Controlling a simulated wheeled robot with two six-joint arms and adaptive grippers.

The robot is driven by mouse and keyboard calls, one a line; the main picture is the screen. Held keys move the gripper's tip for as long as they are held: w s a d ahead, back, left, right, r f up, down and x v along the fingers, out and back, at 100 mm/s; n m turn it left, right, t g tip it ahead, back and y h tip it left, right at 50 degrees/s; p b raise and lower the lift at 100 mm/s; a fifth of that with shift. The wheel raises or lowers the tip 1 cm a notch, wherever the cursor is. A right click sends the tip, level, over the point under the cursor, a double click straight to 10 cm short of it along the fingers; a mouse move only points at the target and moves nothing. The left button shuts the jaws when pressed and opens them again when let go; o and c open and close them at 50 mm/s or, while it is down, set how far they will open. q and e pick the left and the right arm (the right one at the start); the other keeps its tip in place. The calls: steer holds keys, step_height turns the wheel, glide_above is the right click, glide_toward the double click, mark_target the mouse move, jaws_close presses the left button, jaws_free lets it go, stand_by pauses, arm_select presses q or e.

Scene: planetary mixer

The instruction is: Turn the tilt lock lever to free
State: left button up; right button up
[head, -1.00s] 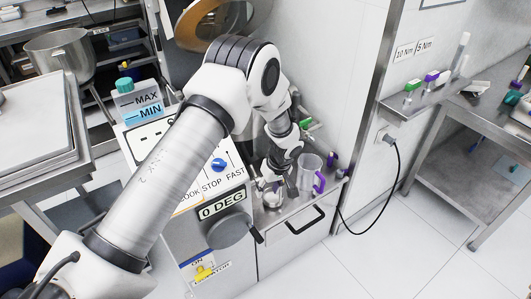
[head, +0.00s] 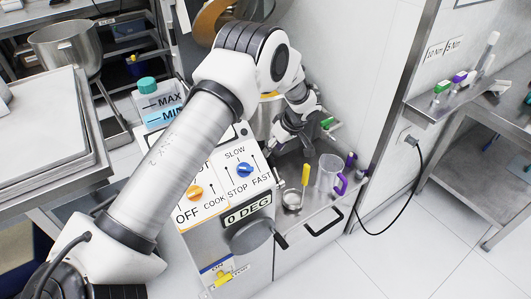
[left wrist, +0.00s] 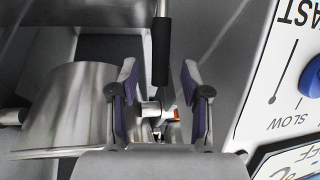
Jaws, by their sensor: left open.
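My left gripper (head: 290,136) is open and empty beside the mixer, above the steel shelf. In the left wrist view a lever with a black grip (left wrist: 161,52) stands in line with the gap between the open fingers (left wrist: 159,80). Its rod runs up out of the picture. I cannot tell if the fingers touch it, and no label on it is readable. A small metal joint with an orange-red spot (left wrist: 176,113) shows between the fingers. In the head view my arm and gripper hide this area. My right gripper is not in view.
The mixer panel (head: 216,194) and the 0 DEG plate (head: 246,209) are close to the gripper, with a dark round hub (head: 250,236) below. A clear jug (head: 327,173), a small metal cup (head: 292,200) and a yellow-handled tool (head: 306,175) stand on the shelf. A steel bowl (left wrist: 68,108) is near the fingers.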

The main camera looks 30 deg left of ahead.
mark_target(272, 163)
arm_select(q)
steer(key=x, duration=0.5)
steer(key=shift+a+f+p, duration=0.1)
steer(key=shift+a+p, duration=0.15)
steer(key=shift+p, duration=0.05)
steer(key=shift+d, duration=0.1)
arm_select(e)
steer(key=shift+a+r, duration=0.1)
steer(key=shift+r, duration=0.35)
arm_select(q)
steer(key=shift+c, duration=1.3)
jaws_close()
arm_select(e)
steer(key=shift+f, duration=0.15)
